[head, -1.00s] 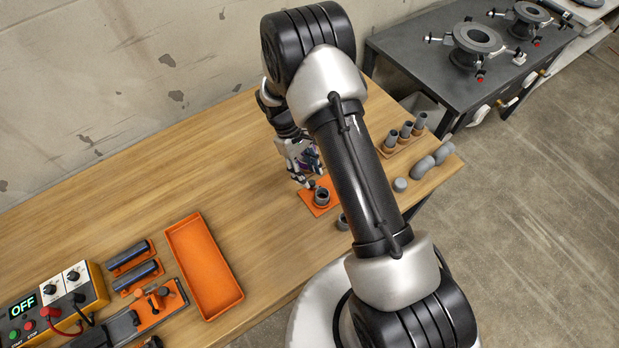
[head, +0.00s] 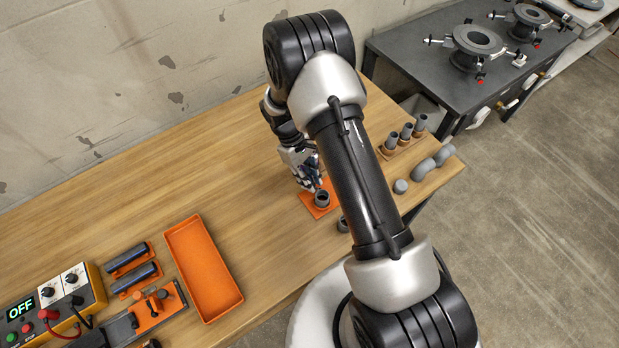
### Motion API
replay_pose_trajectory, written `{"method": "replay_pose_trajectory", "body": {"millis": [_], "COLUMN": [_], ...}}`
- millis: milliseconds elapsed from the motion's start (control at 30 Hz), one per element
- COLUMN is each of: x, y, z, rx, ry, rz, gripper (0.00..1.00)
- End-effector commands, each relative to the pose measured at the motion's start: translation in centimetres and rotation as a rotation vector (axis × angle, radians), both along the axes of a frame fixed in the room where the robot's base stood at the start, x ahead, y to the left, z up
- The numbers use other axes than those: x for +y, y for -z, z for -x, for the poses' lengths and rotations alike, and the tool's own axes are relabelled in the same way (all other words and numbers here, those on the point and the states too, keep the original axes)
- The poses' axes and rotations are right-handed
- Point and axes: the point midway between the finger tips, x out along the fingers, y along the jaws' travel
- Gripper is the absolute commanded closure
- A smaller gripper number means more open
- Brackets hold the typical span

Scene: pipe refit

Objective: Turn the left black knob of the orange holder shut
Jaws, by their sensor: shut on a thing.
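The orange holder (head: 309,203) is a flat plate on the wooden table, partly behind my arm. A grey ring-shaped pipe piece (head: 321,199) stands upright in its middle. My gripper (head: 311,186) points down at the holder's back left edge, just behind the pipe piece, with its fingers low. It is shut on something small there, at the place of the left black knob. The fingers hide that knob, so its angle cannot be seen. The right side of the holder is partly covered by my forearm.
An orange tray (head: 236,297) lies empty at the front left. A control box reading OFF (head: 62,300) and a clamp fixture (head: 150,309) stand left of it. Grey pipe pieces (head: 424,168) and a wooden rack (head: 391,152) sit at the right end. The table's back left is clear.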

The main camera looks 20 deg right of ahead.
Motion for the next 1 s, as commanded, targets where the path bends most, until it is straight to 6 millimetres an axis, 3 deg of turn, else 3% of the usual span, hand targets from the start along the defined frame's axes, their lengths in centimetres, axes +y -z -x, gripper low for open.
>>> {"method": "replay_pose_trajectory", "body": {"millis": [100,467,1000], "x": [0.00,-0.08,-0.40], "y": [-0.01,-0.02,-0.03], "z": [-0.02,-0.06,-0.23], "rx": [0.000,0.000,-0.002], "ry": [0.000,0.035,0.373], "rz": [0.000,0.000,0.000], "gripper": [1.00,1.00,1.00]}}
